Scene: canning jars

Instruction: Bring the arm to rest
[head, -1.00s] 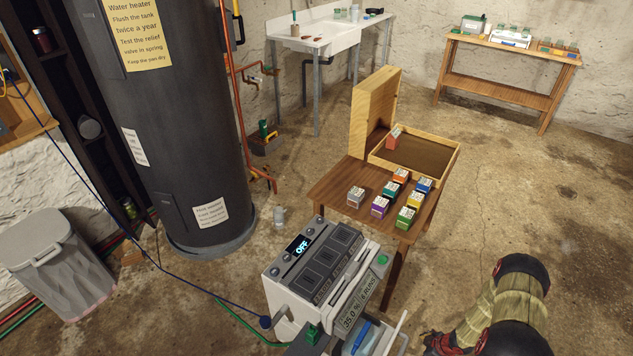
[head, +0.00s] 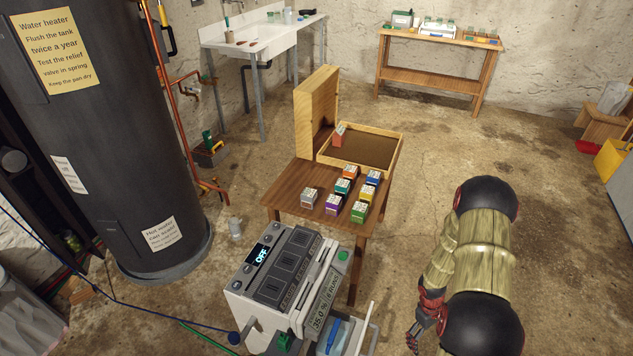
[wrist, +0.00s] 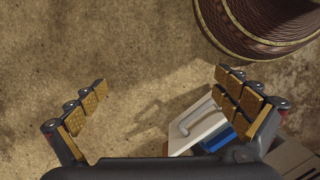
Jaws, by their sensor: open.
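My arm shows at the lower right of the head view, folded beside the machine with the OFF display. My gripper (head: 424,322) hangs low at its end, seen from the side. In the wrist view my gripper (wrist: 162,108) has its two fingers wide apart with nothing between them. Bare concrete floor lies behind the fingers. A white panel with a grey handle and a blue part (wrist: 212,135) shows low, behind the right finger. I cannot tell whether the finger touches it.
The grey machine (head: 285,268) stands left of my gripper. A wooden table (head: 290,188) holds several coloured boxes and an open wooden case (head: 385,135). A water heater (head: 95,130) stands left. Floor right of the table is clear. A dark ribbed round thing (wrist: 262,22) shows in the wrist view.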

